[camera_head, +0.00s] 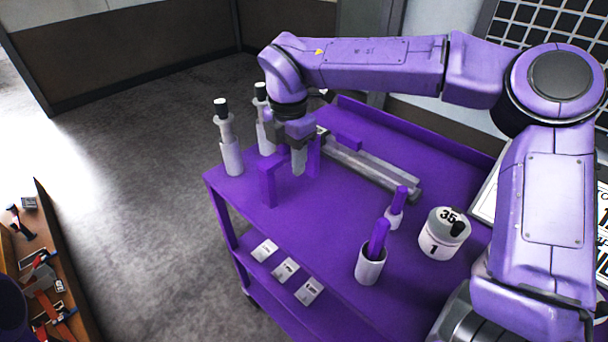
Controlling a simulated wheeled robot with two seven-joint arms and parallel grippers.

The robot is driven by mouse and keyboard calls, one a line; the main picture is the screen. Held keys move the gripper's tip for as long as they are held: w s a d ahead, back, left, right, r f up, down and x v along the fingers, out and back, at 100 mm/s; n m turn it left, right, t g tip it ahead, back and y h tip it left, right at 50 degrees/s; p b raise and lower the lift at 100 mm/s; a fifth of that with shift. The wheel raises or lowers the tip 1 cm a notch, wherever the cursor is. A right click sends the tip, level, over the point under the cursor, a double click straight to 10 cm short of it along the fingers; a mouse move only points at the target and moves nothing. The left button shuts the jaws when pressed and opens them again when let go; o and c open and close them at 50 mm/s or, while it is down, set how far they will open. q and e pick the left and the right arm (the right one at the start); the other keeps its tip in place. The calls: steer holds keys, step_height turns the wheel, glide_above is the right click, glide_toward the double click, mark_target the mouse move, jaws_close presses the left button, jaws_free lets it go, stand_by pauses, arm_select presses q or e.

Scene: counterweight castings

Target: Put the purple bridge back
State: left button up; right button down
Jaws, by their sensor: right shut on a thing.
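My right gripper (298,168) reaches over the far left part of the purple cart top and points down. It is shut on the purple bridge (267,184), a piece with upright purple legs showing on either side of the fingers. The fingers hide the middle of the bridge. I cannot tell whether its legs touch the cart top. My left gripper is not in view.
The purple cart (310,226) carries a grey rail (375,172), two white bottles with black caps (231,157), two white cups with purple handles (369,268) and a round weight (441,240). White cards lie on the lower shelf. A tool-strewn bench (45,285) stands lower left.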

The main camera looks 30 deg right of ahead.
steer(key=d+f, duration=0.1)
steer(key=f, duration=0.1)
steer(key=d+f+p, duration=0.1)
steer(key=f, duration=0.2)
steer(key=w+d+f, duration=0.1)
steer(key=d+f, duration=0.1)
steer(key=f, duration=0.1)
steer(key=shift+p, duration=0.35)
steer(key=shift+w+f, duration=0.1)
steer(key=shift+f, duration=0.25)
steer(key=shift+a, duration=0.1)
steer(key=shift+f, duration=0.15)
steer(key=c, duration=0.7)
jaws_free()
steer(key=shift+r, duration=0.2)
step_height(320, 180, up, 12)
steer(key=shift+r+b, duration=0.1)
steer(key=shift+b, duration=0.65)
